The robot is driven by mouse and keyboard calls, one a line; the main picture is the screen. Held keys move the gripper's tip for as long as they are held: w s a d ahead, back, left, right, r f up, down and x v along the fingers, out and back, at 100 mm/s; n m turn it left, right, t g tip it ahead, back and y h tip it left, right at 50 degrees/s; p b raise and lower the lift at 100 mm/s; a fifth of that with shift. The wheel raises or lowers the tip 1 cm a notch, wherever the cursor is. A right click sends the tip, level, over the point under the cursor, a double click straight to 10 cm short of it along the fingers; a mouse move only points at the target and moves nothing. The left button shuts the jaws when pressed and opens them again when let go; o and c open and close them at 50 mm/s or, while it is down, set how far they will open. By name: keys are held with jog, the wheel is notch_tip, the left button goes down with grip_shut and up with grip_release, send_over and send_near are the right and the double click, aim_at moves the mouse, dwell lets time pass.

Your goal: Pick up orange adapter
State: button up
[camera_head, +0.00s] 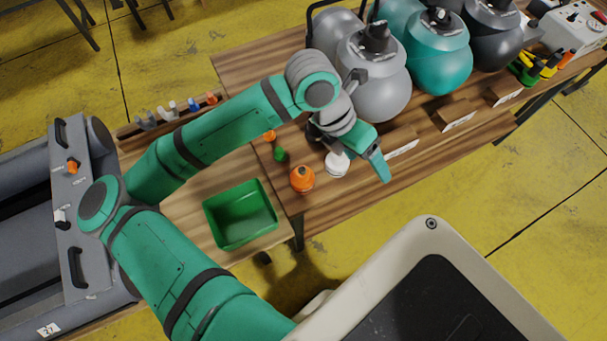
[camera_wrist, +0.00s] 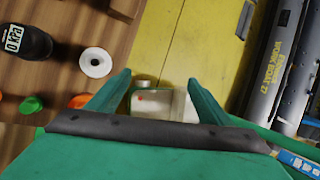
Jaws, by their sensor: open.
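A large orange round piece (camera_head: 302,180) stands near the table's front edge, left of my gripper (camera_head: 380,168). A smaller orange piece (camera_head: 269,136) lies farther back, beyond a green piece (camera_head: 280,155). I cannot tell which of them is the task's adapter. In the wrist view, part of an orange piece (camera_wrist: 80,101) shows outside the left finger. My gripper's two green fingers (camera_wrist: 160,82) are spread there with nothing held. They point past the table edge towards the yellow floor. In the head view one finger mostly hides the other.
A white round piece (camera_head: 337,164) sits beside my gripper. A dark gauge (camera_wrist: 27,42) shows in the wrist view. A green bin (camera_head: 214,222) stands at left. Large pumps (camera_head: 375,75) line the table's back. A rack holds small coloured adapters (camera_head: 192,104). A grey boat (camera_head: 25,205) lies left.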

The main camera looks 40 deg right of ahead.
aim_at(302, 174)
jog(key=w+a+f+t+y, duration=0.1)
jog(key=w+a, duration=0.1)
jog(key=w, duration=0.1)
jog(key=w+a+f+t+y, duration=0.1)
jog(key=w+a+t, duration=0.1)
jog(key=w+a, duration=0.1)
jog(key=w+a+f+n+t+y, duration=0.1)
jog(key=w+a, duration=0.2)
jog(key=w, duration=0.1)
jog(key=shift+w+a, duration=0.1)
jog(key=shift+w, duration=0.2)
jog(key=shift+w+a+f+t+y, duration=0.15)
jog(key=shift+w+f+t+y, duration=0.05)
jog(key=shift+f+t+y, duration=0.1)
jog(key=shift+w+f, duration=0.15)
jog(key=shift+f, duration=5)
jog(key=c, duration=1.1)
